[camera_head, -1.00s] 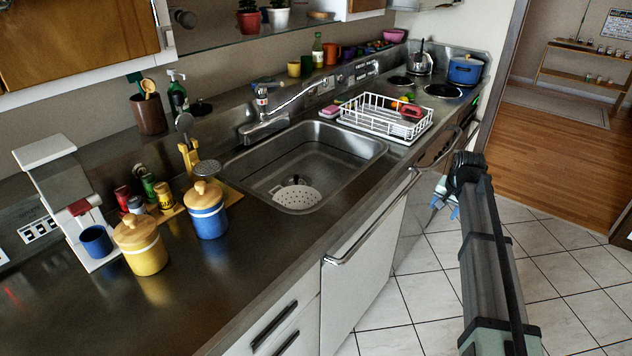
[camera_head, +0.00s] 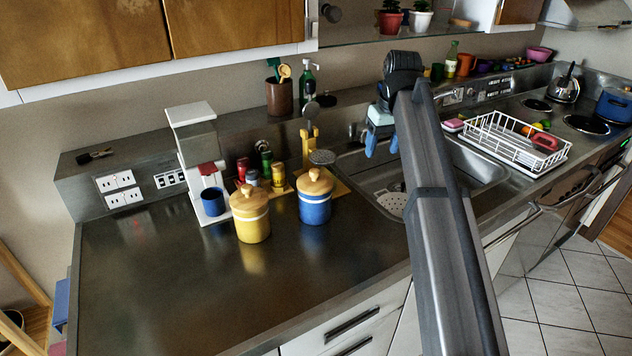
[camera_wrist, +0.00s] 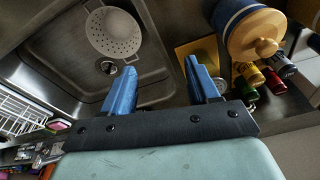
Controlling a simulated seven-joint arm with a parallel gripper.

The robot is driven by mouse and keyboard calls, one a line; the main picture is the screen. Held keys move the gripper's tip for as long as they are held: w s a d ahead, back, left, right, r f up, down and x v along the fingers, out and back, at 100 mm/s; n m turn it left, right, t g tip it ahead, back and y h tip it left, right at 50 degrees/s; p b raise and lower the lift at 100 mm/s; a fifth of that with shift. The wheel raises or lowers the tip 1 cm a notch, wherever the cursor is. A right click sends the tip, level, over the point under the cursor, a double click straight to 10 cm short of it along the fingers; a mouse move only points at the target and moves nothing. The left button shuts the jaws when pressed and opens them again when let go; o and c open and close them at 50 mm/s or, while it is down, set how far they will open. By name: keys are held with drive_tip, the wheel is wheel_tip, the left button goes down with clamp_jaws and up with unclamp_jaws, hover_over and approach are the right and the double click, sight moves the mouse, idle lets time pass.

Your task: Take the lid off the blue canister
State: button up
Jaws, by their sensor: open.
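The blue canister (camera_head: 315,207) stands upright on the steel counter, just left of the sink. Its wooden lid (camera_head: 316,182) with a round knob is on top. In the wrist view the blue canister (camera_wrist: 236,14) and its lid (camera_wrist: 256,38) show at the upper right, beyond the fingers. My gripper (camera_head: 381,142) is over the sink, to the right of the canister and apart from it. In the wrist view its two blue fingers (camera_wrist: 164,88) are spread with nothing between them.
A yellow canister (camera_head: 251,222) with a similar lid stands left of the blue one. Small spice jars (camera_head: 265,165) and a coffee machine (camera_head: 197,150) are behind. The sink (camera_head: 470,170) and a white dish rack (camera_head: 515,145) lie to the right. The front left counter is clear.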

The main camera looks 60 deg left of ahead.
drive_tip(key=s+a+r+n, duration=0.2)
drive_tip(key=s+a+r, duration=0.15)
drive_tip(key=s, duration=0.45)
drive_tip(key=s+a+r+n, duration=0.2)
drive_tip(key=s+r+n, duration=0.15)
drive_tip(key=s, duration=0.35)
hover_over(315, 170)
drive_tip(key=shift+m+h, duration=0.3)
drive_tip(key=shift+m, duration=0.15)
drive_tip(key=f, duration=0.8)
drive_tip(key=shift+s+d+f, duration=0.1)
drive_tip(key=shift+d, duration=0.1)
drive_tip(key=shift+f, duration=2.55)
clamp_jaws()
drive_tip(key=shift+r, duration=0.15)
